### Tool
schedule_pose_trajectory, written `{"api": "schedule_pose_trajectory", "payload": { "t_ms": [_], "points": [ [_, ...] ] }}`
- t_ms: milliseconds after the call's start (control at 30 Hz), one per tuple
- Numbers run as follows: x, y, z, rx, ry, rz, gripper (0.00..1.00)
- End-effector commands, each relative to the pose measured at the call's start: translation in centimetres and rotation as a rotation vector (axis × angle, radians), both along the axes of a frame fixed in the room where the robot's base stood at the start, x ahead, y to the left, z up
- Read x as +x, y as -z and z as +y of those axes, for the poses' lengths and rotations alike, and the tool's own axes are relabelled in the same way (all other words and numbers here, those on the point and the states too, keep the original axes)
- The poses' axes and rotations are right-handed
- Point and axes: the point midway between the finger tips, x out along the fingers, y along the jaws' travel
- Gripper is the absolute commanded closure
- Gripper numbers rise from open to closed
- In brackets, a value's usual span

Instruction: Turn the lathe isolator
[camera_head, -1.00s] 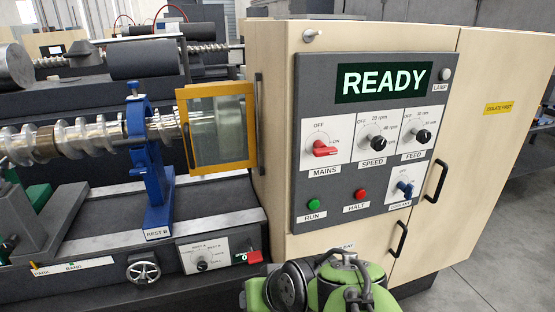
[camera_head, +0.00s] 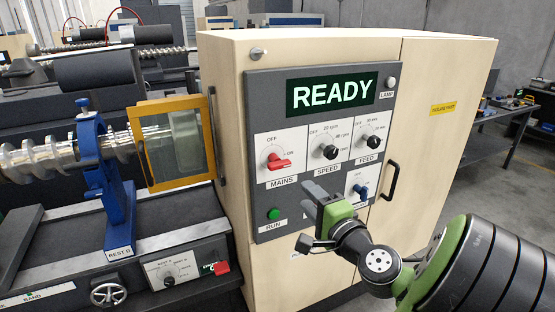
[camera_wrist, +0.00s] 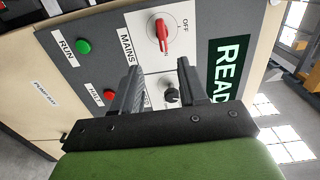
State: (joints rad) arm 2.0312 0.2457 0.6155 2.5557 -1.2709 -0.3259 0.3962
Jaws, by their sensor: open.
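The red-handled MAINS switch (camera_head: 279,162) sits on a white plate marked OFF and ON, at the upper left of the grey control panel (camera_head: 258,112). Its handle lies toward the ON mark. It also shows in the wrist view (camera_wrist: 162,34), beyond the fingertips and roughly between them. My gripper (camera_head: 318,192) is open and empty, below and right of the switch in the head view, in front of the panel's lower part. In the wrist view my gripper (camera_wrist: 158,70) has its two dark fingers apart, with nothing between them. Neither finger appears to touch the switch.
The display (camera_head: 331,94) reads READY. Black SPEED (camera_head: 330,151) and FEED (camera_head: 373,143) knobs sit right of MAINS. A green RUN button (camera_head: 274,214) is below; the red HALT button (camera_wrist: 109,94) shows in the wrist view. A yellow-framed guard (camera_head: 170,145) stands left of the cabinet.

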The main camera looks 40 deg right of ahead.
Motion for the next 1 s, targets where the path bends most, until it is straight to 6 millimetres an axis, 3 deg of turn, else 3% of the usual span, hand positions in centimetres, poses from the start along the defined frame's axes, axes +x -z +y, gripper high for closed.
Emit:
{"api": "schedule_pose_trajectory", "payload": {
  "t_ms": [67,167,500,700,1000],
  "points": [
    [-0.1,-0.3,-0.5,0.011,0.015,-0.02,0.57],
    [1.3,-0.3,-0.8,0.009,0.008,-0.019,0.57],
    [9.5,-0.5,-3.0,0.009,0.005,-0.019,0.57],
    [13.4,-0.5,-4.3,0.008,0.009,-0.018,0.57],
    [14.8,-0.2,-4.8,0.007,0.014,-0.014,0.57]
  ]
}}
